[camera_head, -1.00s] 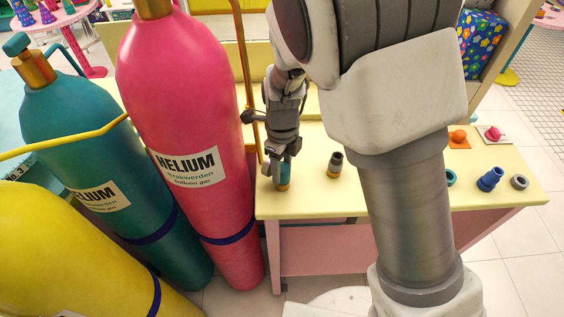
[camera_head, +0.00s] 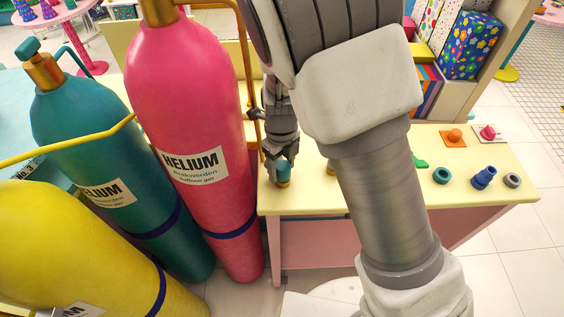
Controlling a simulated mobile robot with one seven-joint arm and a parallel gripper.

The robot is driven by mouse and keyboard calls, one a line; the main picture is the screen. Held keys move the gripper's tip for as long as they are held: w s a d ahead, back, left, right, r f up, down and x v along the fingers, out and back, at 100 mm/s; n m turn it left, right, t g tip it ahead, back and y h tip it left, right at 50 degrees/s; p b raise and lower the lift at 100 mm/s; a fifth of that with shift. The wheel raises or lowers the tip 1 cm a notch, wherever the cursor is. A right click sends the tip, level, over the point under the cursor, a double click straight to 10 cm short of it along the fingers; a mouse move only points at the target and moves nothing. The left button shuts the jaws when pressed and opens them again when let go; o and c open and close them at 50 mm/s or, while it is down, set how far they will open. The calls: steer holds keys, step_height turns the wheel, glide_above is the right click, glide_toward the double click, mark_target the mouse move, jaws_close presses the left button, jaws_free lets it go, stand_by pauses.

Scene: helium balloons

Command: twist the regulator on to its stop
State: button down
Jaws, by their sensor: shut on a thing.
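A small teal-topped piece with a brass-coloured base (camera_head: 284,174), which looks like the regulator, stands upright at the left front of the cream table (camera_head: 310,204). My gripper (camera_head: 283,177) comes down from above, shut on its teal top. Its fingers cover part of the sides, and I cannot tell whether the base sits on a fitting or on the tabletop. A second brass-coloured piece (camera_head: 331,168) to its right is mostly hidden by my arm.
A tall pink helium cylinder (camera_head: 185,110) stands close left of the gripper, with teal (camera_head: 85,130) and yellow (camera_head: 70,245) cylinders beyond. A teal ring (camera_head: 442,175), blue fitting (camera_head: 484,178) and grey ring (camera_head: 512,180) lie on the table's right.

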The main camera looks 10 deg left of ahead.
steer(key=shift+w+d+r+m, duration=0.15)
steer(key=shift+d+r+m, duration=0.1)
steer(key=shift+m, duration=0.25)
